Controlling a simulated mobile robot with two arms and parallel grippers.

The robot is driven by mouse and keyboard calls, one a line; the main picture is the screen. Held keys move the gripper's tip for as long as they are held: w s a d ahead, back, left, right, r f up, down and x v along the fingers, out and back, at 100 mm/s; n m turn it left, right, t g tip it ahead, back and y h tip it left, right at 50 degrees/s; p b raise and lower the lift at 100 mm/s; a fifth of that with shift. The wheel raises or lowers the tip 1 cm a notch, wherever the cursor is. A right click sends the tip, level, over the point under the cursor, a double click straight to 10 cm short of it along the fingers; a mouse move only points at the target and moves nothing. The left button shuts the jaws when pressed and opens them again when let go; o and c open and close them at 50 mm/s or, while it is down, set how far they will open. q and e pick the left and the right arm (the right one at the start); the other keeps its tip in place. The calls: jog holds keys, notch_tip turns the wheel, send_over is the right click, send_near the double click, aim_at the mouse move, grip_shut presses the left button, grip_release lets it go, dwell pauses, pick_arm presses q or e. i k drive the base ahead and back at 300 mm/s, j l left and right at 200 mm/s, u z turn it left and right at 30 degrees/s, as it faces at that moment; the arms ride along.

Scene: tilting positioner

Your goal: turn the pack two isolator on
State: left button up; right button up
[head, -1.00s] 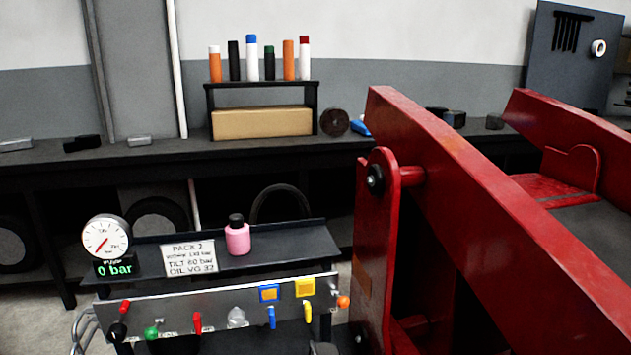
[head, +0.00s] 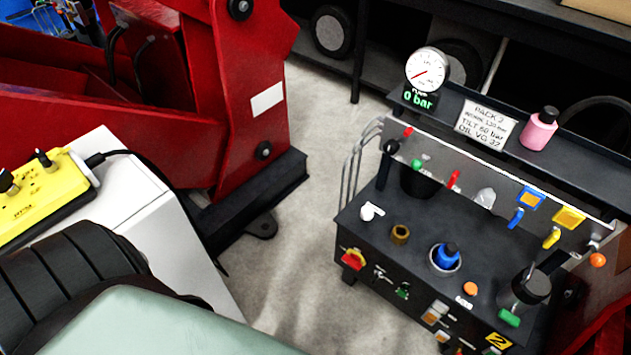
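Pack two stands at the right in the head view, a dark power unit (head: 405,222) with a yellow "2" label (head: 498,341) on its front. Its isolator (head: 353,258) is a red rotary handle on a yellow plate at the upper left of the front face. I cannot read the handle's position. The "PACK 2" sign (head: 485,124) stands on the shelf behind, beside a gauge (head: 427,68) whose display (head: 419,99) reads 0 bar. Neither of my grippers is in view.
Bent metal rails (head: 350,170) rise at the pack's left side. A red steel frame (head: 245,100) stands at the left. A white cabinet (head: 130,200) carries a yellow control box (head: 45,190) with a cable. Bare floor (head: 310,190) lies between frame and pack.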

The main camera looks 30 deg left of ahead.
aim_at(352, 260)
jog(key=u, duration=0.7)
